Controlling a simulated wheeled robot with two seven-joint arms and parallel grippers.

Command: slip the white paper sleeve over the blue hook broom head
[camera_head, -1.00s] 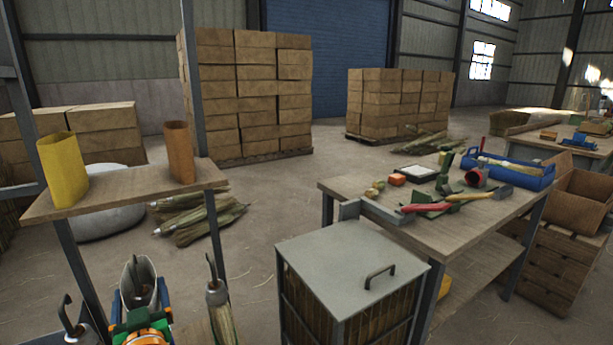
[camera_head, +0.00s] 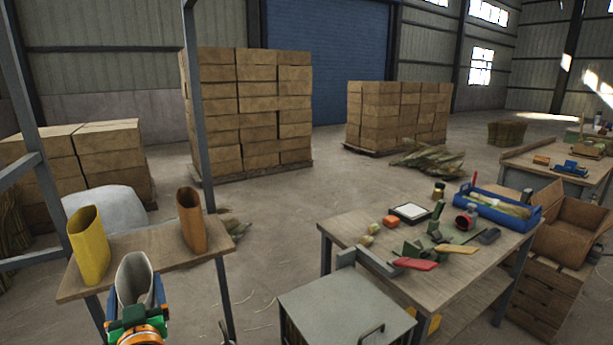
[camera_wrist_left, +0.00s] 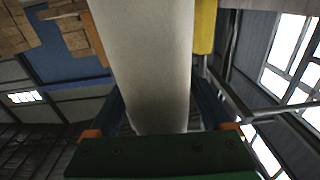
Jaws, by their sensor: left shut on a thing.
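The white paper sleeve (camera_head: 136,274) stands upright at the lower left of the head view, its open mouth up, in front of the wooden shelf. My left gripper (camera_head: 137,311) is shut on its lower part. In the left wrist view the sleeve (camera_wrist_left: 146,60) fills the middle between the blue fingers of my gripper (camera_wrist_left: 160,118). No hook shows in the sleeve's mouth. The blue hook broom head cannot be made out; only a small dark tip (camera_head: 227,341) shows at the bottom edge. My right gripper is not in view.
A yellow sleeve (camera_head: 88,245) and a brown sleeve (camera_head: 191,221) stand on the wooden shelf (camera_head: 160,258), close behind the white one. A grey-topped bin (camera_head: 340,312) and a cluttered workbench (camera_head: 350,228) stand to the right. Grey shelf posts (camera_head: 194,100) rise nearby.

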